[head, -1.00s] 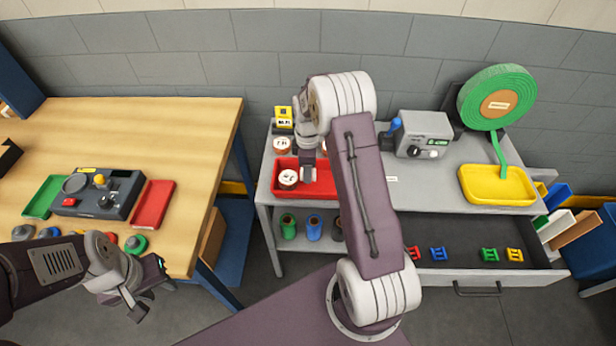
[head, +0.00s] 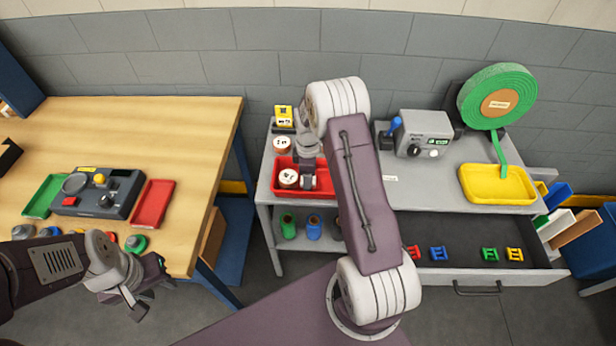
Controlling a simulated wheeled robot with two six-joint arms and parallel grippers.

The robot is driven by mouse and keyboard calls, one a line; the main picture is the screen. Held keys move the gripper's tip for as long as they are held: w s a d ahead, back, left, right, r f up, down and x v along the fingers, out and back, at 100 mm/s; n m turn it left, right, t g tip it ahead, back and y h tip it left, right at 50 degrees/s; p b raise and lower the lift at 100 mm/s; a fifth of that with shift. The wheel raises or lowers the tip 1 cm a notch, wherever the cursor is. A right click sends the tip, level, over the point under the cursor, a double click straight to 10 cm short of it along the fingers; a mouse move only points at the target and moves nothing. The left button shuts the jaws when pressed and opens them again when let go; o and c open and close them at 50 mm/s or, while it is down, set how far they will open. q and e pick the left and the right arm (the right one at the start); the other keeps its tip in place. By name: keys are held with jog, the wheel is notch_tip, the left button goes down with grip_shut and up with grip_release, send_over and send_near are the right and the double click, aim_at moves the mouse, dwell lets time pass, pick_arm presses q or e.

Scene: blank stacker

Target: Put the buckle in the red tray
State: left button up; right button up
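A red tray (head: 313,195) lies at the left end of the grey bench, with a white-topped roll (head: 288,177) in it. My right gripper (head: 308,185) points down at this tray, beside the roll; its fingertips are too small and covered to show whether it holds anything. Small buckle-shaped pieces lie in the open drawer: red (head: 413,252), blue (head: 438,253), green (head: 489,254) and yellow (head: 514,254). My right arm hides part of the drawer's left side. My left gripper (head: 148,290) is empty, its fingers apart, off the wooden table's front edge.
A second red tray (head: 153,204) and a green tray (head: 43,197) flank a dark control box (head: 100,194) on the wooden table. A yellow tray (head: 498,186) lies under the green strap reel (head: 497,97). A grey device (head: 423,134) stands at the bench's back.

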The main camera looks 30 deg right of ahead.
notch_tip(320, 180, up, 12)
jog(key=s+a+m, duration=0.5)
jog(key=s+m, duration=0.1)
jog(key=s, duration=0.3)
jog(key=s+a+m+t, duration=0.1)
jog(key=s+a+m, duration=0.5)
jog(key=s, duration=0.3)
jog(key=shift+s+f, duration=0.2)
jog(key=shift+f, duration=0.05)
jog(key=shift+s, duration=0.1)
